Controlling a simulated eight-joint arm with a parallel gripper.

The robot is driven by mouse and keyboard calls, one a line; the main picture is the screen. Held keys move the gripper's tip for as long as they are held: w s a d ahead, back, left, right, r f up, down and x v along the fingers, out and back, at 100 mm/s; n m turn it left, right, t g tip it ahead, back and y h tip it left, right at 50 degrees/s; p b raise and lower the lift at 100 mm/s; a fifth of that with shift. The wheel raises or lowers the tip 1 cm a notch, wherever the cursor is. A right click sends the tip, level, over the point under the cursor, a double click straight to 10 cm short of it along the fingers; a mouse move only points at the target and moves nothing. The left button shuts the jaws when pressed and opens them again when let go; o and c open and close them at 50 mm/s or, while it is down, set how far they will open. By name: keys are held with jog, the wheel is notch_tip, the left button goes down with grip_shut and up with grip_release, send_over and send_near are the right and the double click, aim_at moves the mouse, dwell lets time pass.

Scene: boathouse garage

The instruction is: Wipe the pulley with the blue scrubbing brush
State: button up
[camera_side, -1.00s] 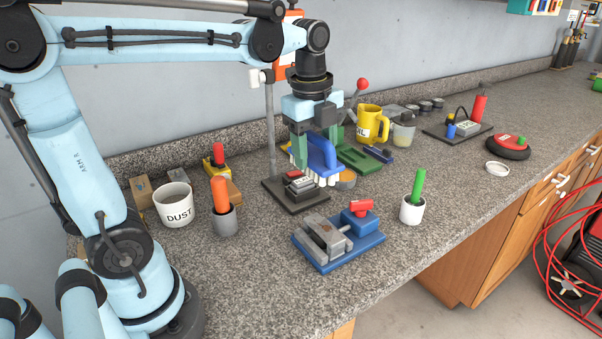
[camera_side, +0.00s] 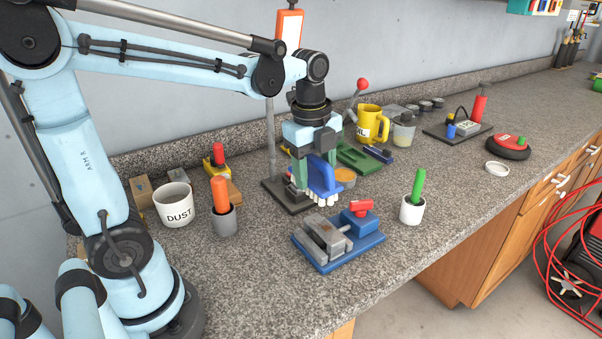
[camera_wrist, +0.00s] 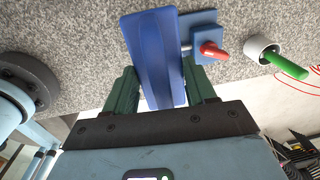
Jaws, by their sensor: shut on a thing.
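My gripper (camera_side: 318,178) is shut on the blue scrubbing brush (camera_side: 322,175), holding it by its blue body with the white bristles pointing down. In the wrist view the brush (camera_wrist: 155,60) lies between my green fingers (camera_wrist: 160,88). The bristles are just behind the blue-based vise (camera_side: 338,243); whether they touch anything is unclear. I cannot clearly identify the pulley. A grey piece (camera_side: 327,235) sits on the vise base, and an orange-topped round thing (camera_side: 346,177) is partly hidden behind the brush.
A dark stand base (camera_side: 285,195) is behind and left of my gripper. The white DUST mug (camera_side: 176,205) and a grey cup with an orange handle (camera_side: 223,210) stand left. A white cup with a green handle (camera_side: 412,209) stands right. The counter's front right is clear.

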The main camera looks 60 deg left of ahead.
jog(key=shift+r, duration=0.35)
jog(key=shift+f, duration=4)
jog(key=shift+d+f, duration=0.2)
jog(key=shift+d, duration=3.55)
jog(key=shift+c, duration=0.4)
jog(key=shift+a, duration=3.8)
jog(key=shift+r, duration=4.25)
